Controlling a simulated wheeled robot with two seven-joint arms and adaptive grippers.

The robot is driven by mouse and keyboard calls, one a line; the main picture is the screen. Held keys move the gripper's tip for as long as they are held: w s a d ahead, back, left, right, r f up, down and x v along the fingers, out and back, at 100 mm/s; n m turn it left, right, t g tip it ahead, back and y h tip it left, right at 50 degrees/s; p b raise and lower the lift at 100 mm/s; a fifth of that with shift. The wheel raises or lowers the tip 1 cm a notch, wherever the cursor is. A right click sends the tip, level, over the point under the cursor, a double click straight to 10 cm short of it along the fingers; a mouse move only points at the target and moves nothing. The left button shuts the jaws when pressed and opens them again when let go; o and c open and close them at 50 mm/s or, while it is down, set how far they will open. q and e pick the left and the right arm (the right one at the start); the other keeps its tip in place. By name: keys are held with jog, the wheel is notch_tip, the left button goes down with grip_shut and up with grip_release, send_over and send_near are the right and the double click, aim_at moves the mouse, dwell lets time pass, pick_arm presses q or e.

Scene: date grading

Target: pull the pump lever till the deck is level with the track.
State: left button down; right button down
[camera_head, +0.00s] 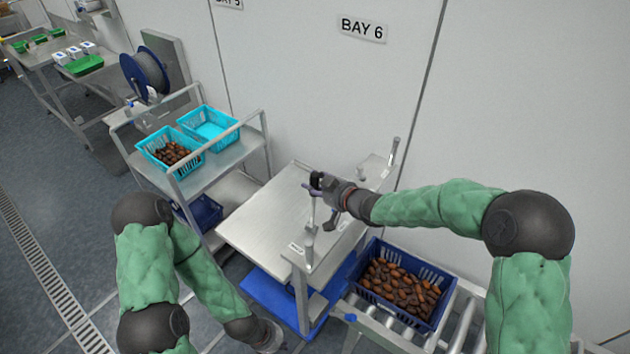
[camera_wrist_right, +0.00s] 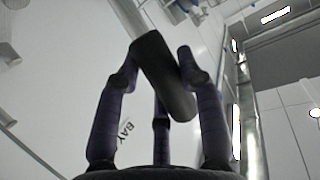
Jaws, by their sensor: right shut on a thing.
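My right gripper (camera_head: 325,190) is above the far right part of the bare metal deck (camera_head: 268,222). Its purple fingers are shut around the dark cylindrical grip of the pump lever (camera_wrist_right: 163,78), which shows in the right wrist view. In the head view the gripper hides most of the lever. The roller track (camera_head: 382,322) lies to the right of the deck and bears a dark blue crate. I cannot tell from this angle whether deck and track are level. My left gripper (camera_head: 270,338) is low at the bottom edge, away from the lever; its fingers do not show clearly.
A dark blue crate (camera_head: 435,318) of dates sits on the track. A metal trolley (camera_head: 235,152) with two light blue baskets stands left of the deck. A blue base (camera_head: 262,292) is under the deck. The BAY 6 wall (camera_head: 330,85) closes the back.

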jog(key=c, duration=0.7)
grip_release()
jog(key=shift+r, duration=0.1)
jog(key=v, duration=1.2)
jog(key=shift+s+a, duration=0.1)
